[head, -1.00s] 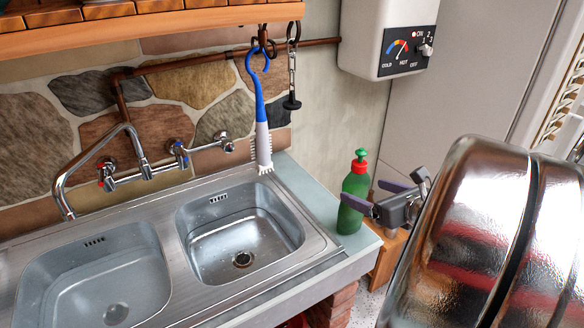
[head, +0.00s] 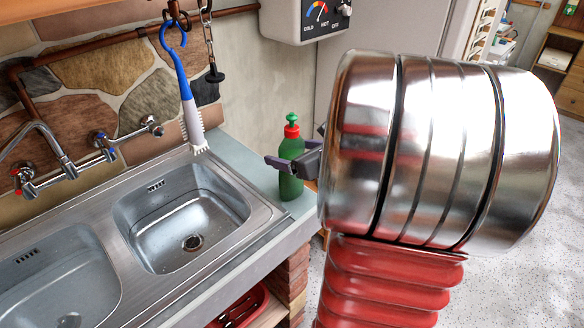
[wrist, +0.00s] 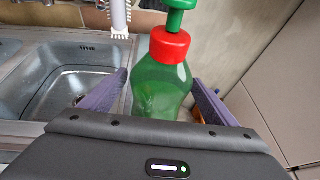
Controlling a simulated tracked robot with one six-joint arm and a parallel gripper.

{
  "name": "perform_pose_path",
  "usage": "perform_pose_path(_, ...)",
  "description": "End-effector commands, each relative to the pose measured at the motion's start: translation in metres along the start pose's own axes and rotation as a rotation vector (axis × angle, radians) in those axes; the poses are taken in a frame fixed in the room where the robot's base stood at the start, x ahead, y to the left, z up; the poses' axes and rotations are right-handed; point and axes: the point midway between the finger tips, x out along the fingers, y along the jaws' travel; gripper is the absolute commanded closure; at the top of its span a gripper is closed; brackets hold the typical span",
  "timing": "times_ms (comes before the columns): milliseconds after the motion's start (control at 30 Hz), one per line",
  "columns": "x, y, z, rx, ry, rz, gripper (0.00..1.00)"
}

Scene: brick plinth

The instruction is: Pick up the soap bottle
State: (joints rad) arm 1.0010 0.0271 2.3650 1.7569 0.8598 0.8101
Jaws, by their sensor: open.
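The green soap bottle (head: 291,152) with a red collar and green pump stands upright on the counter to the right of the sink. In the wrist view the soap bottle (wrist: 160,82) is in the middle, its lower part hidden behind my gripper's body. My gripper (head: 292,164) is open, with its purple fingers at the bottle. In the wrist view my gripper (wrist: 158,100) has one finger on each side of the bottle, with some space showing near the tips. My metal arm hides part of the gripper in the head view.
A double metal sink (head: 190,210) lies left of the bottle. A blue and white brush (head: 183,88) hangs above the sink's back edge. A water heater (head: 303,20) is on the wall behind. A red basket (head: 240,306) sits below the counter.

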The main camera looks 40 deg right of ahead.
Motion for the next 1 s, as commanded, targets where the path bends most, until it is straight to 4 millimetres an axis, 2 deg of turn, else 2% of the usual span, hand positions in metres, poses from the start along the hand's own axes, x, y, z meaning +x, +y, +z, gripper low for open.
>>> perform_pose_path(133, 0.02, 0.001, -0.001, 0.001, 0.002, 0.003, 0.18)
perform_pose_path(300, 0.033, 0.0, -0.001, 0.001, 0.0, 0.001, 0.18)
perform_pose_path(867, 0.034, 0.0, -0.001, 0.001, 0.0, -0.001, 0.18)
perform_pose_path(1000, 0.034, 0.0, -0.001, 0.001, 0.0, -0.001, 0.27)
